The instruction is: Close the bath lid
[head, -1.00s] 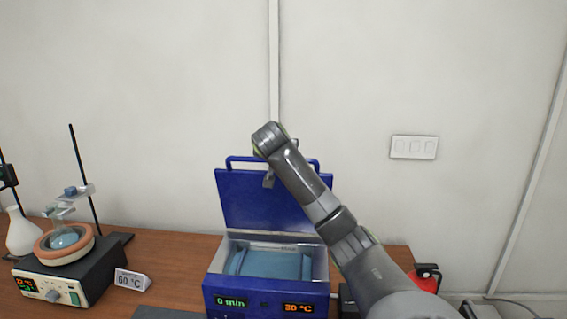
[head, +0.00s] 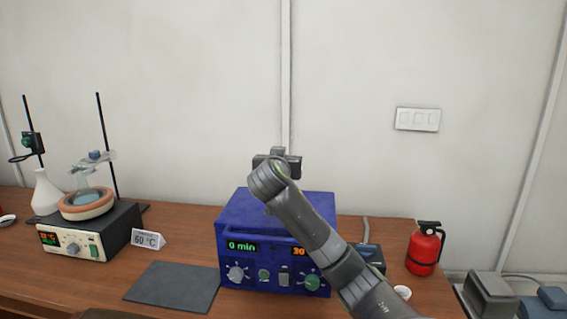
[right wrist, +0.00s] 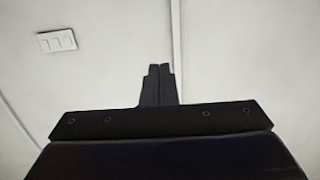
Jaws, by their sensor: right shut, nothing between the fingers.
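The blue bath (head: 262,270) stands on the wooden bench in the middle of the head view, its display reading 0 min. Its blue lid (head: 235,210) lies down over the basin, and no water or open inside shows. The right arm covers part of the lid and of the second display. My right gripper (head: 278,152) is above the back of the lid, partly hidden by its own wrist. In the right wrist view its fingers (right wrist: 157,85) are together and empty against the wall. My left gripper is out of view.
A heating mantle with a flask (head: 88,205) and clamp stands is at left, beside a 60 °C sign (head: 147,239). A dark mat (head: 172,287) lies left of the bath. A red extinguisher (head: 424,250) stands at right.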

